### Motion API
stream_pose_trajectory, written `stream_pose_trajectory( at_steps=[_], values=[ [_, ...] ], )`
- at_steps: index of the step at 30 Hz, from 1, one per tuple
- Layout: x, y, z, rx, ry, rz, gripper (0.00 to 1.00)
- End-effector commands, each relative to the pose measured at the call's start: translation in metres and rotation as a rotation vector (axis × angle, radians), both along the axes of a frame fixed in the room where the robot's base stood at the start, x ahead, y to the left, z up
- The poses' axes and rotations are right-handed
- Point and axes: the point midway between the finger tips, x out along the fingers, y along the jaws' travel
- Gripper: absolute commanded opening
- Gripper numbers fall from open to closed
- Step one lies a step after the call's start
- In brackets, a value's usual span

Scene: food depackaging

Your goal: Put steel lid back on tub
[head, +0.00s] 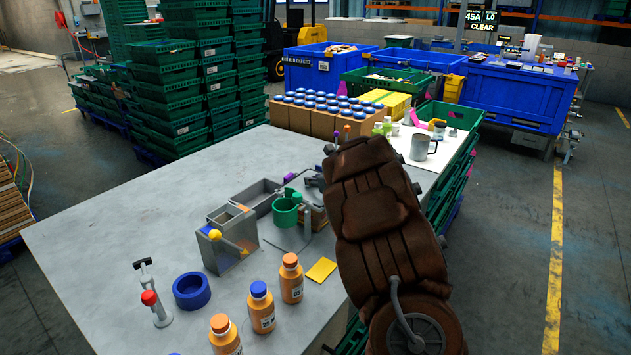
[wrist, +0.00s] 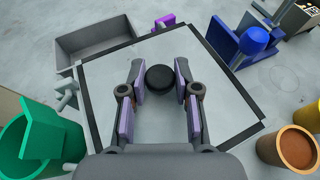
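The steel lid (wrist: 205,115) is a flat square plate with a dark edge and a round black knob (wrist: 160,78) in its middle. It lies below my gripper (wrist: 160,66) in the wrist view. My gripper's two fingers are apart, one on each side of the knob; I cannot tell whether they touch it. A grey open rectangular tub (wrist: 95,42) is at the upper left of the wrist view, beside the lid, and also shows in the head view (head: 245,192). In the head view my arm hides part of the lid area.
A steel divided box (head: 226,257), orange bottles (head: 292,283) and a blue ring (head: 191,291) stand on the table. The table's left is clear.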

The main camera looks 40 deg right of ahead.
Motion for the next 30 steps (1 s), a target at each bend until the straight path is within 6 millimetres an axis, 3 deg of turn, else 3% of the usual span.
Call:
stream_pose_trajectory(
  at_steps=[7, 20, 30],
  values=[
    [0.0, 0.0, 0.0, 0.0, 0.0, 0.0, 0.58],
    [-0.005, 0.0, 0.003, -0.001, 0.0, 0.0, 0.58],
    [-0.042, 0.002, 0.019, -0.002, 0.0, -0.001, 0.58]
  ],
)
